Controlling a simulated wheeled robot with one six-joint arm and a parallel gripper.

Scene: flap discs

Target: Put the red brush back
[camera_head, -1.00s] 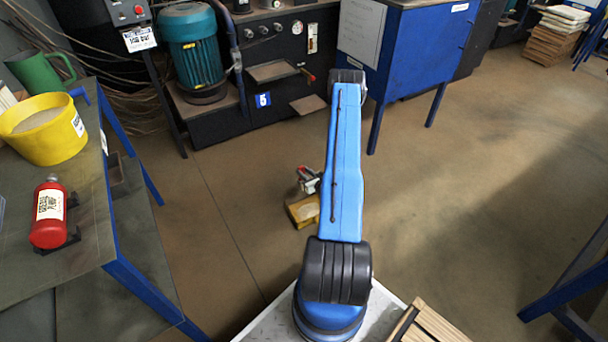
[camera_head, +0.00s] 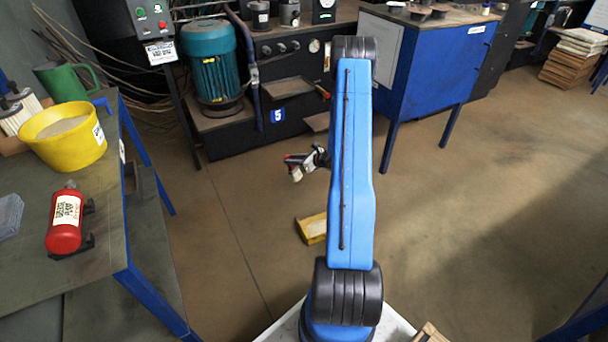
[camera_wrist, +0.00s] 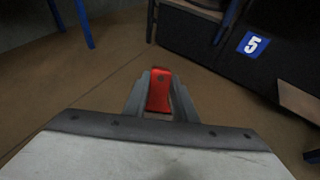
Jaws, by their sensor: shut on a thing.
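My gripper (camera_head: 312,161) hangs in the air past the left side of my blue arm, in front of the black machine. It is shut on the red brush, whose red end (camera_wrist: 159,90) shows between the two grey fingers in the wrist view. In the head view, a pale part of the brush (camera_head: 297,174) hangs below the gripper. At the far left edge, a rack with pale bristled things (camera_head: 18,118) stands on the left table (camera_head: 105,235), partly cut off by the frame.
A yellow bucket (camera_head: 65,137), a red bottle (camera_head: 65,222) and a green can (camera_head: 68,80) stand on the left table. A yellow box (camera_head: 312,228) is low down beside my arm. A teal motor (camera_head: 211,62) and blue cabinet (camera_head: 420,70) stand behind. Floor is open at right.

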